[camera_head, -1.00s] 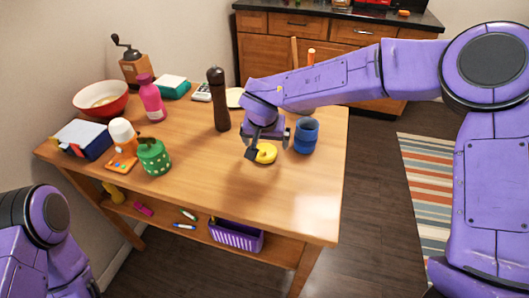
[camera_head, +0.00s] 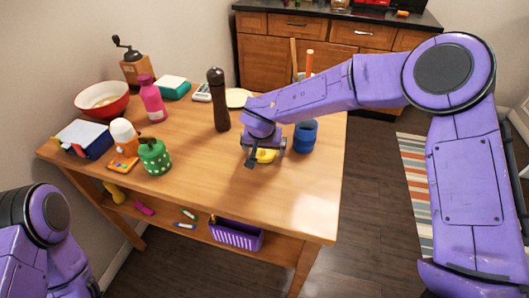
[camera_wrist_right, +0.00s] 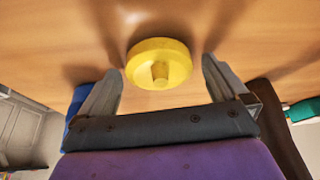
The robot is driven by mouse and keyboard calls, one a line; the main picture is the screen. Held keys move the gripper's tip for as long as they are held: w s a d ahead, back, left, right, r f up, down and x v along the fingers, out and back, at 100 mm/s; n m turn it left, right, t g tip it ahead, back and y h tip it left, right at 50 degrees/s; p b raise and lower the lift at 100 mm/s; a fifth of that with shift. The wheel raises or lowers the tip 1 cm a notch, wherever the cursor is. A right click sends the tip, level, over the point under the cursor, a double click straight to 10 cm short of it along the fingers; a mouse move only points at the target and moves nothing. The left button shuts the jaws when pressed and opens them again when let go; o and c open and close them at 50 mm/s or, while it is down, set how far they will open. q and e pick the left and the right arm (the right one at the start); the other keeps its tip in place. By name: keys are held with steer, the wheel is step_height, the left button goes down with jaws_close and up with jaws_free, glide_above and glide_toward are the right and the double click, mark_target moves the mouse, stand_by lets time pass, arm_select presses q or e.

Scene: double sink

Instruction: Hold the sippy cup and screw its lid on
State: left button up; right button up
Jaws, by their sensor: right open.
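The yellow lid (camera_head: 265,156) with a short spout lies on the wooden table. It also shows in the right wrist view (camera_wrist_right: 160,64), between the two fingers and apart from both. My right gripper (camera_head: 266,160) is open and low over the lid, with a finger on either side. The blue cup (camera_head: 305,136) stands upright on the table just right of my right gripper; a blue edge of it shows in the right wrist view (camera_wrist_right: 80,103). My left arm is at the lower left, and its gripper is out of view.
A tall dark pepper mill (camera_head: 219,100) stands just left of my right gripper. A green dotted container (camera_head: 155,157), a white-and-orange bottle (camera_head: 124,133), a pink bottle (camera_head: 151,100) and a red bowl (camera_head: 102,98) are farther left. The table's front middle is clear.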

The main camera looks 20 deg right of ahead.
steer(key=c, duration=1)
steer(key=shift+r, duration=0.1)
steer(key=shift+r, duration=0.2)
step_height(320, 180, up, 2)
steer(key=shift+w+r, duration=0.1)
steer(key=shift+r, duration=0.05)
steer(key=s+r, duration=0.3)
steer(key=s, duration=0.1)
steer(key=s+r, duration=0.3)
steer(key=s, duration=0.2)
steer(key=s+d+r, duration=0.1)
steer(key=s+r, duration=0.3)
steer(key=s, duration=0.1)
steer(key=shift+s+d+b, duration=0.1)
steer(key=shift+b, duration=0.3)
